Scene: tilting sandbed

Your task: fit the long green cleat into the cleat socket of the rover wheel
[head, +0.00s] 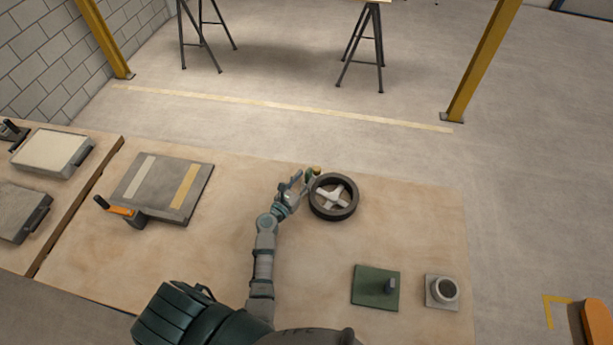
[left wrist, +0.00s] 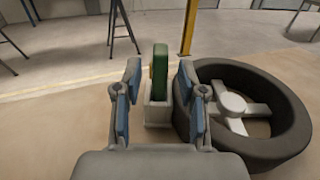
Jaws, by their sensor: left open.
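The rover wheel (head: 349,208) lies flat on the table, with a dark tyre and pale spokes; it fills the right of the left wrist view (left wrist: 295,120). The green cleat (left wrist: 161,70) stands upright in a pale grey block (left wrist: 158,113) beside the tyre's left edge. I take this block for the cleat socket; whether it is joined to the wheel I cannot tell. The cleat also shows small in the head view (head: 309,174). My left gripper (left wrist: 159,72) is open, its blue-padded fingers either side of the cleat with visible gaps. My right gripper is not in view.
A grey board (head: 160,187) with pale and yellow strips lies to the left, an orange-and-black handled item (head: 123,210) at its front. A green plate with a peg (head: 370,287) and a grey block with a round cup (head: 443,291) stand front right. The table between is clear.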

